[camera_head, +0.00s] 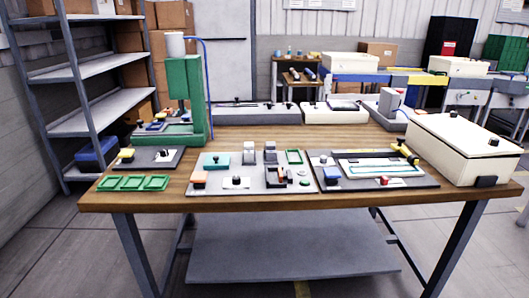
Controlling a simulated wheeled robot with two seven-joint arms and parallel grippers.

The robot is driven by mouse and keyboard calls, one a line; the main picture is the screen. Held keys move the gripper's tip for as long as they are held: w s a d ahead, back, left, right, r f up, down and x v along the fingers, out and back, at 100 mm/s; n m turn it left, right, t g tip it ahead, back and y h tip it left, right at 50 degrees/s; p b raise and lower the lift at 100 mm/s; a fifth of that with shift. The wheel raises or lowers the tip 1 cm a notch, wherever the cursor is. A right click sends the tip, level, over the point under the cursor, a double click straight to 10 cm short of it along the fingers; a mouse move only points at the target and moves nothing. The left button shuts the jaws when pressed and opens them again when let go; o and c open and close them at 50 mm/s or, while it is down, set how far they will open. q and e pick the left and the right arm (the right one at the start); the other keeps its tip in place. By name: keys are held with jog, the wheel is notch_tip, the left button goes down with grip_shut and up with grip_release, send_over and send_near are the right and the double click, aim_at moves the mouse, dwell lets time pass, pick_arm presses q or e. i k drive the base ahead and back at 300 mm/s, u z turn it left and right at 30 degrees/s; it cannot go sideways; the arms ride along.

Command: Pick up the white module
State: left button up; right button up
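A grey board (262,187) lies at the front middle of the wooden table. On its front part is a small flat white piece (228,184) with a black knob on top. A pale grey-white upright block (249,147) stands near the board's back edge, with a darker grey one beside it. I cannot tell for certain which of these is the white module. A teal block (216,160), an orange block (199,179) and a dark holder (277,180) share the board. Neither of my grippers is in view.
A green press (184,95) stands at the table's back left. Green trays (133,183) lie at the front left. A second dark board (400,182) is to the right, with a large cream box (462,150) beyond it. Bare wood shows behind the boards.

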aim_at(249, 147)
jog(key=z, duration=0.3)
jog(key=k, duration=0.45)
jog(key=z, duration=0.25)
jog(key=i, duration=1.35)
jog(key=u, duration=1.65)
jog(key=i, duration=0.2)
jog(key=z, duration=0.05)
